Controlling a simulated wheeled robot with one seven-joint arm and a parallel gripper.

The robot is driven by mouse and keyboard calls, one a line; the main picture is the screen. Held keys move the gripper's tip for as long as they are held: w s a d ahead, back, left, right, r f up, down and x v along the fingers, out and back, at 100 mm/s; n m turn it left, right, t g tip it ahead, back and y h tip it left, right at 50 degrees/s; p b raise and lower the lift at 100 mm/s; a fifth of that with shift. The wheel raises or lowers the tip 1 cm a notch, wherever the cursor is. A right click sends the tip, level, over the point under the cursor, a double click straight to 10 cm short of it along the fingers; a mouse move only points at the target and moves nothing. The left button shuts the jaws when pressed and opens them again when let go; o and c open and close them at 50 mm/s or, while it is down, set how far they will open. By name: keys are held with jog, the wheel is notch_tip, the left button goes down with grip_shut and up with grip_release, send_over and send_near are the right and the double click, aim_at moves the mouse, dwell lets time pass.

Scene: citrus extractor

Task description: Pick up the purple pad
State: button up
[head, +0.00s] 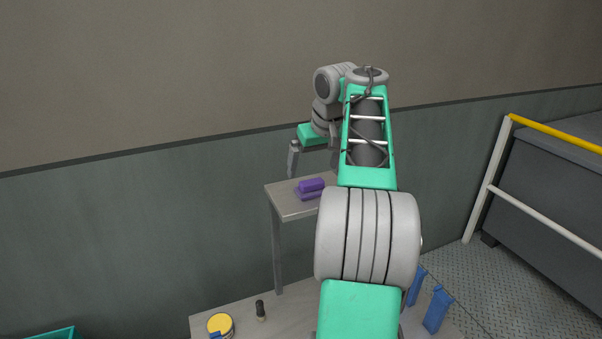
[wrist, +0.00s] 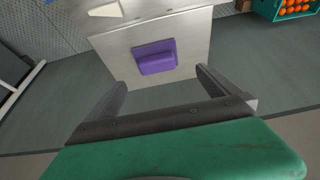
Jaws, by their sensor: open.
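The purple pad (head: 311,188) lies on a small grey table (head: 292,208) near its left part in the head view. In the wrist view the pad (wrist: 156,58) sits near the table edge, ahead of the fingers and between their lines. My gripper (wrist: 162,80) is open and empty, its two fingers spread apart and clear of the pad. In the head view one finger shows above and left of the pad; the other is mostly hidden by my arm. The right part of the table is hidden behind my arm.
A lower surface in front holds a yellow-topped round container (head: 220,324), a small dark bottle (head: 260,311) and blue objects (head: 437,310). A wall stands close behind the table. A teal crate of oranges (wrist: 285,10) shows in the wrist view. A railing (head: 545,219) is at right.

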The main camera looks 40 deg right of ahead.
aim_at(311, 180)
jog(key=b+x, duration=0.1)
jog(key=x, duration=0.2)
jog(key=b+x, duration=0.1)
jog(key=x, duration=0.3)
jog(key=shift+s+d, duration=0.2)
jog(key=shift+s, duration=0.05)
jog(key=c, duration=1.4)
jog(key=shift+r+p, duration=0.35)
jog(key=shift+r, duration=0.15)
jog(key=s+a+r+p, duration=0.3)
jog(key=s+a+r, duration=0.1)
jog(key=s+r, duration=0.8)
jog(key=shift+s, duration=0.75)
